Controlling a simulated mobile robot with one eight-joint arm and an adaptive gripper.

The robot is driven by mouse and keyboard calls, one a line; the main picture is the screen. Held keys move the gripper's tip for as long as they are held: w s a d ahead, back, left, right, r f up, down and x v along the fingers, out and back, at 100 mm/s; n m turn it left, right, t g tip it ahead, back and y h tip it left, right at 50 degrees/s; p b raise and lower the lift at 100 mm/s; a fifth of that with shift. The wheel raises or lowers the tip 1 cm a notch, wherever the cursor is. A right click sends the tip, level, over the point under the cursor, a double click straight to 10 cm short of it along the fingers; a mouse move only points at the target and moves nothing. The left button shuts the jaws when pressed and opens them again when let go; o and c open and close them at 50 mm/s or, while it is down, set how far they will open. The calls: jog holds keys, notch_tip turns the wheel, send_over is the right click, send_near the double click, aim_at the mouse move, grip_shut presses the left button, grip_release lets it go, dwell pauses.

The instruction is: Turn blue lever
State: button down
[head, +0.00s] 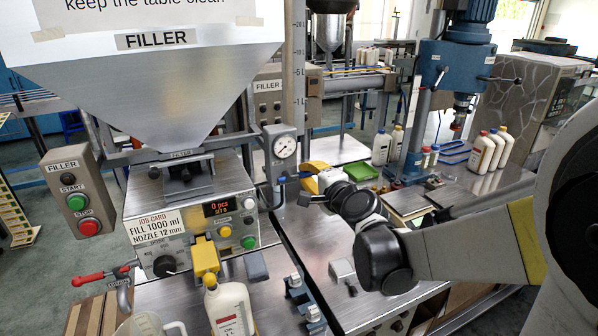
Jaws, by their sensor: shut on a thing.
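The blue lever (288,179) sticks out to the right below the round pressure gauge (284,147), beside the filler machine. My gripper (305,186) reaches in from the right and is shut on the lever's outer end. My gripper and wrist cover part of that end, so the exact finger contact is small and hard to make out. The lever lies roughly level in the picture.
A red lever (88,279) sits at the lower left of the filler. A white bottle (229,307) stands under the yellow nozzle (205,258). Small blue clamps (298,288) are on the table. A green tray (362,172) and several bottles stand behind my arm.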

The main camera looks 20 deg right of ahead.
jog(key=c, duration=1.4)
grip_release()
jog(key=shift+s, duration=0.1)
jog(key=v, duration=1.2)
jog(key=shift+r, duration=0.1)
